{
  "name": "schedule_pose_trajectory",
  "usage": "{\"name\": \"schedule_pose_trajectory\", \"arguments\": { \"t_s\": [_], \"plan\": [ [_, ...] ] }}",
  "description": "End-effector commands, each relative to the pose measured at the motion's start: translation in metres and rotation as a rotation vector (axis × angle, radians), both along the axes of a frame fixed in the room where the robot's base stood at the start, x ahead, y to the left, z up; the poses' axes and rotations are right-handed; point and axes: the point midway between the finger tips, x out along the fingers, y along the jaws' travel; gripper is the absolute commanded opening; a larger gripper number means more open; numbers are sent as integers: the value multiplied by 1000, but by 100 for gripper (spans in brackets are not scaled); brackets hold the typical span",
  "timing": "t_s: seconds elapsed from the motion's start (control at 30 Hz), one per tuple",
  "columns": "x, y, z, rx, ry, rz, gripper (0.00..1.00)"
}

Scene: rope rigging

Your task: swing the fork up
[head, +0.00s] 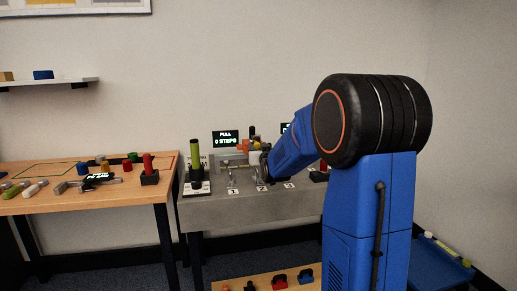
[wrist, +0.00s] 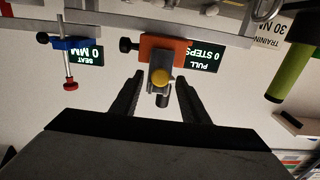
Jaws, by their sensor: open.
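In the wrist view an orange block (wrist: 166,46) sits on a grey rail, with a grey bracket-like piece (wrist: 158,62) and a round yellow end (wrist: 162,77) standing out from it towards me. I cannot tell for sure which part is the fork. My gripper (wrist: 157,97) is open, its two dark fingers on either side of the yellow end, with gaps showing at both sides. In the head view my gripper (head: 264,160) is small and partly hidden by the arm, close to the orange part (head: 242,146) above the grey bench (head: 215,211).
A "PULL 0 STEPS" display (head: 225,138) stands behind. A green upright handle (head: 194,153) stands left on the bench. A blue clamp with a red-tipped screw (wrist: 67,62) sits beside the orange block in the wrist view. The wooden table (head: 75,200) holds several tools.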

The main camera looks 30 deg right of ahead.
Motion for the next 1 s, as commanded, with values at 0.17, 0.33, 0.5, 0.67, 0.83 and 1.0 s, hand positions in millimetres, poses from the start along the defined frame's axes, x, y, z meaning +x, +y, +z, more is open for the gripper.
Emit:
{"name": "schedule_pose_trajectory", "arguments": {
  "t_s": [0.17, 0.33, 0.5, 0.67, 0.83, 1.0],
  "plan": [
    [0, 0, 0, 0, 0, 0, 12],
    [0, 0, 0, 0, 0, 0, 0],
    [2, 0, 3, 9, 29, 1, 0],
    [5, -1, 7, 26, 85, 1, 0],
    [6, -2, 9, 37, 125, 0, 0],
    [6, -2, 9, 38, 132, 0, 0]
  ]
}}
